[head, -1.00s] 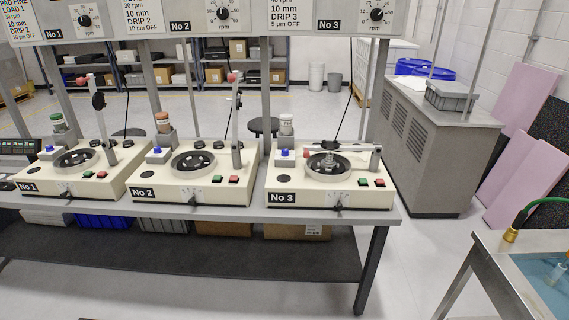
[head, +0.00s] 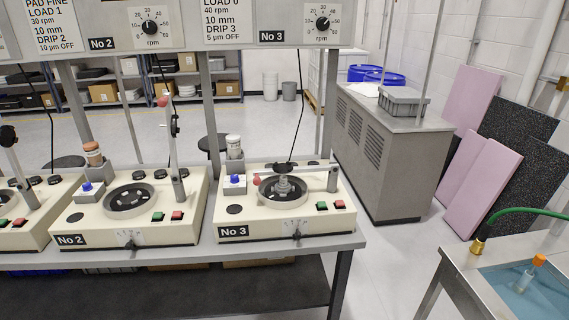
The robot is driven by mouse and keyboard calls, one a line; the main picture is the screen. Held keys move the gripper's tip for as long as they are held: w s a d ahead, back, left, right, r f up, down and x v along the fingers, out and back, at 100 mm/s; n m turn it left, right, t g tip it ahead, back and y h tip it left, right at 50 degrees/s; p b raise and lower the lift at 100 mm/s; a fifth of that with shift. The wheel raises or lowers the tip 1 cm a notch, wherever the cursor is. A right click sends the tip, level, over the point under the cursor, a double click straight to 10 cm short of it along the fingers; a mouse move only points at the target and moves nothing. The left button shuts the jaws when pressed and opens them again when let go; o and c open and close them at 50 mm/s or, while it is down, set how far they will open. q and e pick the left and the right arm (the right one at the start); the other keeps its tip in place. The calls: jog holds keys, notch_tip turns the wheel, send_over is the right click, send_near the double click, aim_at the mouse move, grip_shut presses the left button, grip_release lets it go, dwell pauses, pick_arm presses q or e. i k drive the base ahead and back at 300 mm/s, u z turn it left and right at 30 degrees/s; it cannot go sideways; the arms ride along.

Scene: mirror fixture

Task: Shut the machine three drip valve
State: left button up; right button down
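Machine No 3 (head: 270,229) stands at the right end of the bench in the head view. A small white box with a blue knob (head: 235,178) sits at its back left, by a grey holder with a white-capped bottle (head: 233,143). The knob looks like the drip valve; its setting is too small to read. A round dark-rimmed plate (head: 281,203) is in the middle of the machine, with a grey fixture on it under a horizontal arm with a red end. A small lever (head: 297,236) is on the front edge. Neither gripper is in view.
Machine No 2 (head: 130,226) stands to the left, its arm raised. An overhead panel (head: 283,36) with dials hangs above the bench. A grey cabinet (head: 385,150) is behind right. A metal sink table (head: 462,262) is at the front right. Floor between bench and sink table is clear.

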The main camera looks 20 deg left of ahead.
aim_at(234, 179)
jog(key=z, duration=0.05)
jog(key=i, duration=1)
jog(key=u, duration=0.45)
